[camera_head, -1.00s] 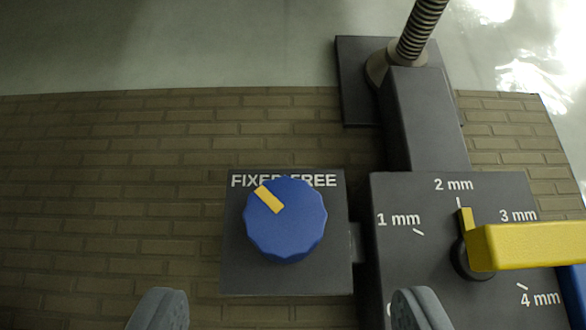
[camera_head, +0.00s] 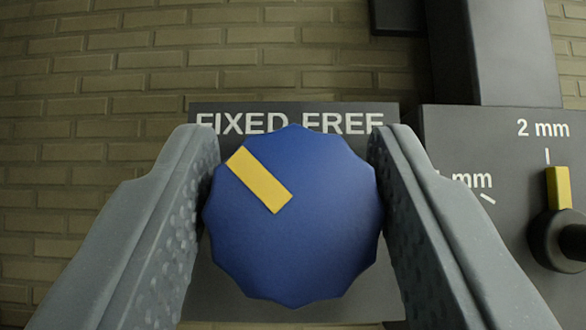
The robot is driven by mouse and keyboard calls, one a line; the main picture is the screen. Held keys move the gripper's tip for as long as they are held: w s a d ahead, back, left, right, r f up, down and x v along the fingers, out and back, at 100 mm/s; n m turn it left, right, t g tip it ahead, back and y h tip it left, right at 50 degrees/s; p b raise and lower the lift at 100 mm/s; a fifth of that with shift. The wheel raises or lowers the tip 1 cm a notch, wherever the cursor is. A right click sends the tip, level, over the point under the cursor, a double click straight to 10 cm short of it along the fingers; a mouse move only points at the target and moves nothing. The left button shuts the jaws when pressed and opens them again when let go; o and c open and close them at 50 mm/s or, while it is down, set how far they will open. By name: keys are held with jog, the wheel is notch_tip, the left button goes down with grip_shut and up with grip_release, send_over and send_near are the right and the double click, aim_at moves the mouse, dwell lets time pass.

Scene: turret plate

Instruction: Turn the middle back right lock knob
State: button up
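The blue lock knob (camera_head: 300,245) fills the middle of the view, on a dark square plate (camera_head: 345,108) lettered FIXED and FREE. Its yellow mark points up and left, toward FIXED. My gripper (camera_head: 291,150) has one grey finger on each side of the knob, spread about the knob's width. The fingertips lie at the knob's left and right edges. I cannot tell whether they press on it. The knob hides the lower edges of the lettering.
To the right is a dark panel (camera_head: 455,135) with a scale reading 2 mm and a round pivot with a yellow pointer (camera_head: 558,187). A dark column (camera_head: 510,50) rises above it. A brick wall (camera_head: 100,90) lies behind, clear on the left.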

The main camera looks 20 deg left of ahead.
jog(key=c, duration=0.4)
jog(key=shift+a, duration=0.15)
jog(key=shift+c, duration=0.2)
